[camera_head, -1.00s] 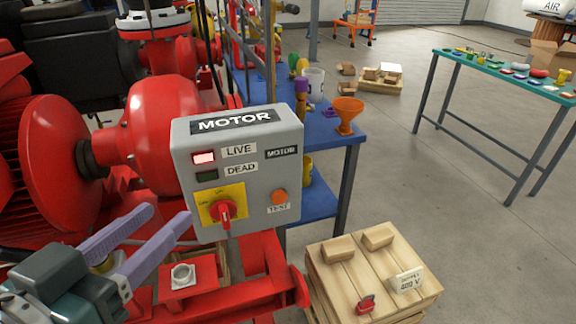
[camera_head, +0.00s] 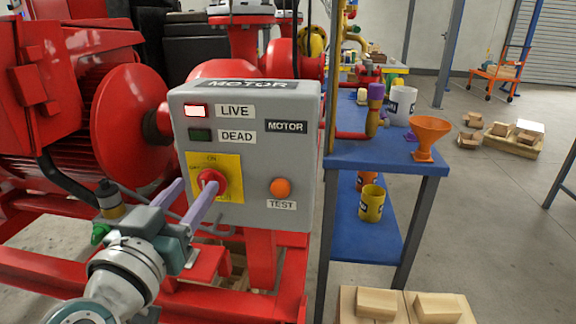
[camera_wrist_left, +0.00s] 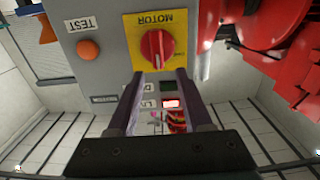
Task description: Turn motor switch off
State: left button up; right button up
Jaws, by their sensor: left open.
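The motor switch (camera_head: 211,181) is a red rotary knob on a yellow plate (camera_head: 232,168), low on the left of the grey MOTOR box (camera_head: 300,190). The red LIVE lamp (camera_head: 196,110) is lit; the DEAD lamp (camera_head: 200,135) is dark green. My left gripper (camera_head: 194,195) is open, its purple fingers pointing at the knob and one fingertip overlapping it in the head view. In the left wrist view the knob (camera_wrist_left: 157,48) lies just beyond the gap between the fingertips (camera_wrist_left: 157,75); contact cannot be told. My right gripper is not in view.
An orange TEST button (camera_head: 281,187) is right of the switch. A red motor (camera_head: 60,80) and pump stand behind and left. A blue bench (camera_head: 385,155) with an orange funnel (camera_head: 430,136) is at the right. Wooden blocks (camera_head: 376,303) lie at the bottom right.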

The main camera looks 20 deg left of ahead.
aim_at(203, 179)
pick_arm(q)
jog(key=shift+x, duration=1.75)
jog(key=shift+d, duration=0.1)
grip_shut()
